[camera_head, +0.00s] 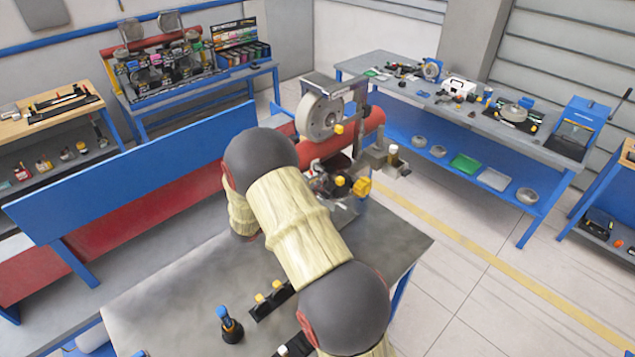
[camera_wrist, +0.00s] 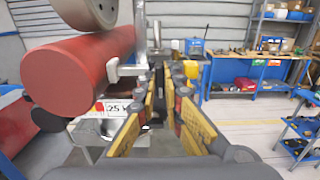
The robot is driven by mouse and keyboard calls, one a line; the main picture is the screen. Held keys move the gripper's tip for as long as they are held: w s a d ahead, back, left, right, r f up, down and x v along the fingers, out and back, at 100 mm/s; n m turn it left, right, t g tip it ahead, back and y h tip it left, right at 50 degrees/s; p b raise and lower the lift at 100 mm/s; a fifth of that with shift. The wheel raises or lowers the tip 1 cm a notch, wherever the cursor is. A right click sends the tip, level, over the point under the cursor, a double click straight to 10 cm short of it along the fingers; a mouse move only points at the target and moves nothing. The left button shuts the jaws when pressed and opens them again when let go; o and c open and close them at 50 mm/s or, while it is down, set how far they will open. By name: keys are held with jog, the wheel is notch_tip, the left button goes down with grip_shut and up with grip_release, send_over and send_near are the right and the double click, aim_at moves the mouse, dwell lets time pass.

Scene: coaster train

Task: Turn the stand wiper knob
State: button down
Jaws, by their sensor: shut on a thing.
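A machine stand (camera_head: 358,135) rises behind the bench in the head view, beside a grey disc (camera_head: 320,117) and a red cylinder (camera_head: 372,122). In the wrist view the red cylinder (camera_wrist: 75,75) is large at the left, with a pale metal bracket (camera_wrist: 128,70) by its end. My gripper (camera_wrist: 163,80) has yellow-sided fingers that close in toward the stand. It is shut on a small part there, which I take to be the stand wiper knob. The fingers mostly hide this part. In the head view my arm covers much of the gripper.
A grey bench (camera_head: 180,290) lies under my arm, with a dark bottle (camera_head: 231,326) on it. A blue panel (camera_head: 120,180) stands at the left. A long worktable (camera_head: 440,98) with tools is at the back right. The floor between is clear.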

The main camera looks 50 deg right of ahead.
jog(key=c, duration=1.9)
grip_release()
jog(key=shift+a, duration=0.1)
jog(key=a, duration=0.4)
jog(key=w+a, duration=0.1)
jog(key=a, duration=0.6)
jog(key=shift+w+a, duration=0.2)
jog(key=shift+a, duration=0.2)
